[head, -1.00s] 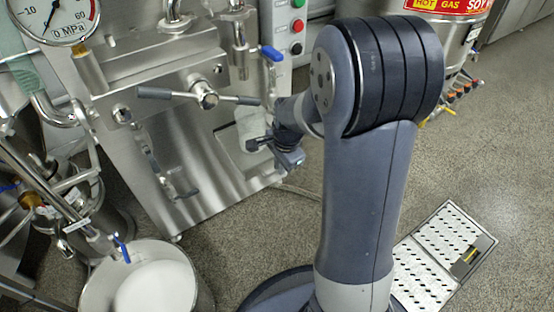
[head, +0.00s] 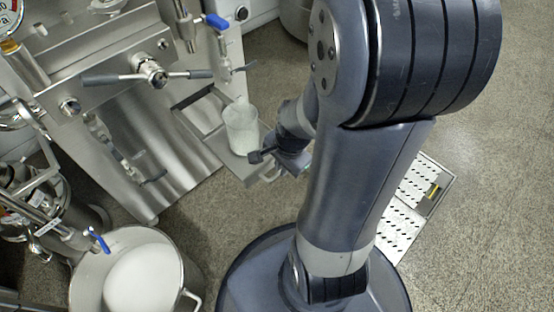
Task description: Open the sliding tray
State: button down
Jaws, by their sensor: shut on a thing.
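The sliding tray (head: 236,167) is a flat metal tray sticking out from the front of the steel machine. A clear beaker (head: 241,130) with whitish contents stands upright on it. The tray's handle (head: 271,173) shows at its outer end. My gripper (head: 281,166) is at this outer end, shut on the handle. My wrist and arm hide the fingertips and part of the handle.
A steel pot (head: 140,270) with a white mass stands at the lower left. A perforated metal plate (head: 413,203) lies on the floor at the right. The floor in front of the tray is clear.

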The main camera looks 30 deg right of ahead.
jog(key=c, duration=1.5)
grip_release()
jog(key=r+p, duration=0.2)
jog(key=r, duration=0.1)
jog(key=s+r+p, duration=0.1)
jog(key=r, duration=0.3)
jog(key=r+p, duration=0.2)
jog(key=r, duration=0.1)
jog(key=shift+s+d+r+p, duration=0.3)
jog(key=shift+s+d+r, duration=0.05)
jog(key=shift+s, duration=0.05)
jog(key=f+b, duration=0.2)
jog(key=f, duration=0.1)
jog(key=w+f+b, duration=0.1)
jog(key=f, duration=0.3)
jog(key=f+b, duration=0.2)
jog(key=f, duration=0.2)
jog(key=shift+w+a+b, duration=0.35)
jog(key=shift+w, duration=0.05)
jog(key=shift+w+r, duration=0.15)
